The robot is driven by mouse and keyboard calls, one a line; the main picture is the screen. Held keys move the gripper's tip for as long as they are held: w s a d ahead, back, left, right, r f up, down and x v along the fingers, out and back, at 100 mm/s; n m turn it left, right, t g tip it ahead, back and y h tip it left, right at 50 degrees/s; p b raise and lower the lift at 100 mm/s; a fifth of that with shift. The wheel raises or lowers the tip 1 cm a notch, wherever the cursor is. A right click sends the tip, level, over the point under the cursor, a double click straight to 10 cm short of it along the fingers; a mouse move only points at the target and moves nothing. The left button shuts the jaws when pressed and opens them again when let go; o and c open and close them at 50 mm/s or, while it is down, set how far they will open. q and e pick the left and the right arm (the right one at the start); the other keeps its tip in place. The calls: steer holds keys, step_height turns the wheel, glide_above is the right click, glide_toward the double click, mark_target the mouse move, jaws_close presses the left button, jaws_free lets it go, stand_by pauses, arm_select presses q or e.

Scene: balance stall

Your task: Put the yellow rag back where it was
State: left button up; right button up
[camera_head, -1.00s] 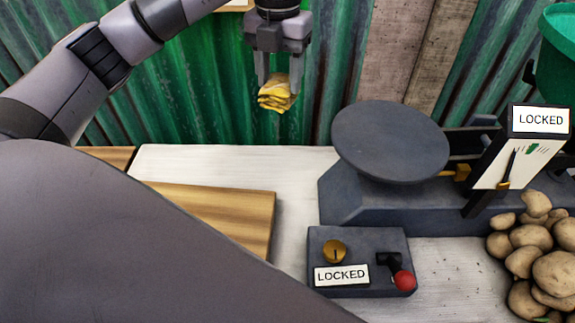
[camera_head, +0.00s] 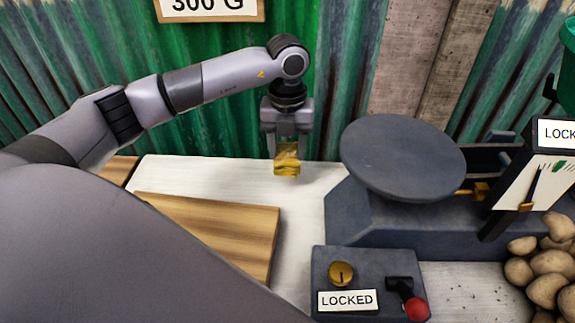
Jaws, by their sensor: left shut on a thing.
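The yellow rag (camera_head: 286,160) is a small folded cloth, held between the fingers of my left gripper (camera_head: 287,150). The gripper points down and is shut on the rag. In the picture the rag lies over the back part of the white counter (camera_head: 190,170), left of the scale's round pan (camera_head: 403,155). I cannot tell whether its lower edge touches the counter. My right gripper is not in view.
A wooden board (camera_head: 215,228) lies on the counter at the left. A grey control box (camera_head: 365,275) with a LOCKED label, brass knob and red-tipped lever stands in front of the scale. Potatoes (camera_head: 548,275) are piled at right. Corrugated green wall stands behind, with a 300 G sign (camera_head: 208,5).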

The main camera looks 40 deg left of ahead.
mark_target(288, 165)
arm_select(q)
steer(key=shift+f, duration=2.6)
steer(key=shift+f, duration=0.1)
steer(key=shift+f+b, duration=0.15)
steer(key=shift+b, duration=0.15)
steer(key=o, duration=1)
step_height(288, 165, up, 12)
steer(key=shift+r+p, duration=0.25)
steer(key=shift+p, duration=0.25)
